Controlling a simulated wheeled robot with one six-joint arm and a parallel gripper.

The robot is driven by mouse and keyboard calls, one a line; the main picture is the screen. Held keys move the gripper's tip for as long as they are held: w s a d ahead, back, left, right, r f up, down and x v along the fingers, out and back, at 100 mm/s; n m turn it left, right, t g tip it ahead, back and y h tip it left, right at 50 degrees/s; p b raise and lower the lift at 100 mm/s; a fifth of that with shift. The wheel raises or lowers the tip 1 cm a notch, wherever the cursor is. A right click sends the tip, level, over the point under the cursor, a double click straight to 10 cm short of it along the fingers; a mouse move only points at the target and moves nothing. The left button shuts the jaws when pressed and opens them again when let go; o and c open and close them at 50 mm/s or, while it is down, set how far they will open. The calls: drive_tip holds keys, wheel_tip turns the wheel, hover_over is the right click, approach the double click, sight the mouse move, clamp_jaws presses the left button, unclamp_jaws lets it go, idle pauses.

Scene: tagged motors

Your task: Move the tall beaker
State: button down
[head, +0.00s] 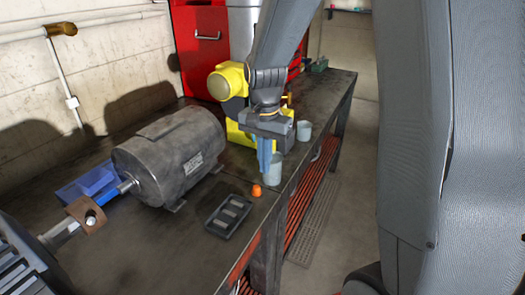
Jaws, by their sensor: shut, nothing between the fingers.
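A tall, clear grey-blue beaker (275,171) stands upright near the bench's right edge. My gripper (264,164) points down over the bench, its blue fingers close together with nothing held between them. The fingers overlap the beaker's left side in this view. I cannot tell whether they touch it, or are beside or behind it. A second, shorter light-grey beaker (304,131) stands farther back, to the right of my gripper.
A large grey motor (172,158) lies left of my gripper. A small orange object (256,190) and a black tray (229,215) are on the near bench (190,235). A yellow machine (238,132) stands just behind. A blue bin (88,182) is at left.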

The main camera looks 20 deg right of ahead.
drive_tip(key=shift+f+p, duration=0.4)
drive_tip(key=shift+f, duration=1.9)
drive_tip(key=shift+w+d, duration=1.2)
drive_tip(key=shift+d, duration=0.05)
drive_tip(key=shift+r, duration=0.15)
